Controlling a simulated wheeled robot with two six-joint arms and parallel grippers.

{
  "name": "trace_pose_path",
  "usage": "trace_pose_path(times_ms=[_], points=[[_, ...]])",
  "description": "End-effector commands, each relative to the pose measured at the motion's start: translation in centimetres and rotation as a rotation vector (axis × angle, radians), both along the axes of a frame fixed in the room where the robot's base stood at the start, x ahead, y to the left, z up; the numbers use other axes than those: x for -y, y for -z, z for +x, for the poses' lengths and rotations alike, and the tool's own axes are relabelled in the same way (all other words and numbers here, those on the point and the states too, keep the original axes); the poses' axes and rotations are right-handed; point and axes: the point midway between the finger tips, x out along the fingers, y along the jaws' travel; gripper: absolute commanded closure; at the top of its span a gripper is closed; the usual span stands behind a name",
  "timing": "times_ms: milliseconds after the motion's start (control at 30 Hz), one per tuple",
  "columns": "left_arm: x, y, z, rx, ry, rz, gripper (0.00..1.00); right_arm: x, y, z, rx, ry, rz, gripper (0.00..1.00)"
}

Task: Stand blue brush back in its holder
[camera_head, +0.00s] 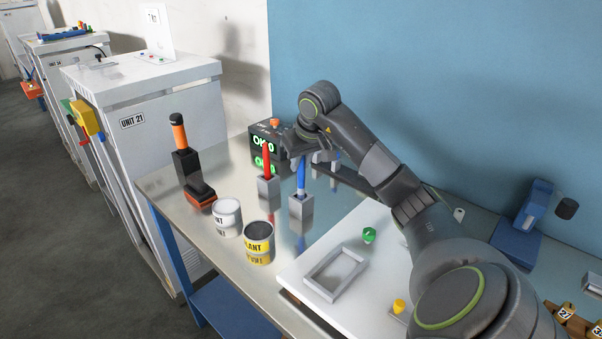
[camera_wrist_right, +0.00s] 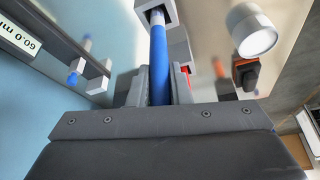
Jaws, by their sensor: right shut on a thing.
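The blue brush (camera_head: 301,174) stands close to upright above its grey block holder (camera_head: 301,212). Its lower end meets the holder's top opening; how deep it sits I cannot tell. My right gripper (camera_head: 309,157) is shut on the brush's upper part. In the right wrist view the blue handle (camera_wrist_right: 160,65) runs from between the fingers (camera_wrist_right: 160,92) to the square mouth of the holder (camera_wrist_right: 170,14). My left gripper is out of view.
A red brush (camera_head: 267,160) stands in a grey holder (camera_head: 268,189) just to the left. A display box (camera_head: 262,131) is behind. White (camera_head: 227,217) and yellow (camera_head: 259,243) cans stand in front. A white board (camera_head: 300,273) with a grey frame (camera_head: 335,272) lies to the right.

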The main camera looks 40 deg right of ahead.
Motion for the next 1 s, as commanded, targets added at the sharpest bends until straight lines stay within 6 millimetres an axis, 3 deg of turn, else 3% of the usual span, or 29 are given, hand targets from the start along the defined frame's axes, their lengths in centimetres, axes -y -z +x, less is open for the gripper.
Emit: trace_pose_path(times_ms=[267,667,700,800,1000], points=[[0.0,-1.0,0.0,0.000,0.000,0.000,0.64,0.0,3.3,-0.1,-0.002,0.001,0.001,1.00],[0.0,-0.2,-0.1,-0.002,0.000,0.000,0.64,0.0,4.0,0.0,0.001,0.000,0.000,1.00],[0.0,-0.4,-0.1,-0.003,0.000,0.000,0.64,0.0,3.8,0.0,0.001,0.000,0.000,0.77],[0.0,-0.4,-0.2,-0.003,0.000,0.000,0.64,0.0,3.8,0.0,0.000,0.001,0.000,0.64],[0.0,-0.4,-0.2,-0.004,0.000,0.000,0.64,0.0,3.8,0.0,0.000,0.000,0.000,0.61]])
